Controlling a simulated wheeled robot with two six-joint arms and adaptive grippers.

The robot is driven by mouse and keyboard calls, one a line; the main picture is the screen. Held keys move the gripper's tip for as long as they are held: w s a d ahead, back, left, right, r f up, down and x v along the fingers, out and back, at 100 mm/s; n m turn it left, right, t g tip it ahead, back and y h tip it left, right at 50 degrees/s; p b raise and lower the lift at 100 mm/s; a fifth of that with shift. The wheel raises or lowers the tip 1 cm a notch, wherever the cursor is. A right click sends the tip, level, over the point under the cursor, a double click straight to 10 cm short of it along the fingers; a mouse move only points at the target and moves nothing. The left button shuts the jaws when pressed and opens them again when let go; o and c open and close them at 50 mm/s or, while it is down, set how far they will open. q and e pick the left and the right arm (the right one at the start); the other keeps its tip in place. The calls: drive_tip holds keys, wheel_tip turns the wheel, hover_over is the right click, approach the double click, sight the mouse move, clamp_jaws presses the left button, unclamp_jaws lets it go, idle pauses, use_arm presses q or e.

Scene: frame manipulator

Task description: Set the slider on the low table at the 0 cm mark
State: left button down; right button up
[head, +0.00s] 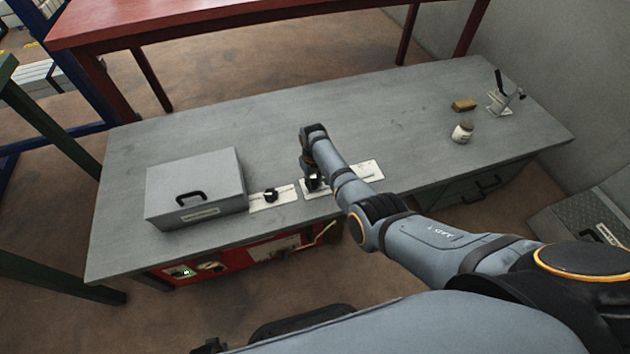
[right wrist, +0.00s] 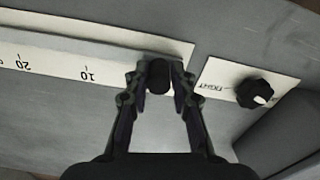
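The slider's white scale plate (head: 368,170) lies on the grey low table (head: 230,122), near its front edge. In the right wrist view the scale (right wrist: 52,62) reads 20 and 10, with the numbers falling towards the right. The black slider knob (right wrist: 158,77) stands near the plate's right end there, about where 0 falls by the spacing. The 0 mark is hidden. My right gripper (right wrist: 159,70) has its fingers on both sides of the knob and appears closed on it. In the head view my right gripper (head: 314,180) is partly hidden by its arm. My left gripper is out of view.
A black dial (head: 270,194) on a white plate sits beside the slider, and a grey box (head: 195,185) with a handle stands left of it. A jar (head: 462,132), a yellow block (head: 464,105) and a lever device (head: 499,98) stand at the far right. The table's back middle is clear.

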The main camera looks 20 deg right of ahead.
sight(313, 180)
drive_tip(key=o, duration=0.4)
drive_tip(key=shift+a, duration=0.35)
drive_tip(key=shift+d, duration=0.1)
drive_tip(key=shift+r, duration=0.2)
wheel_tip(313, 180, up, 12)
drive_tip(key=shift+f, duration=0.2)
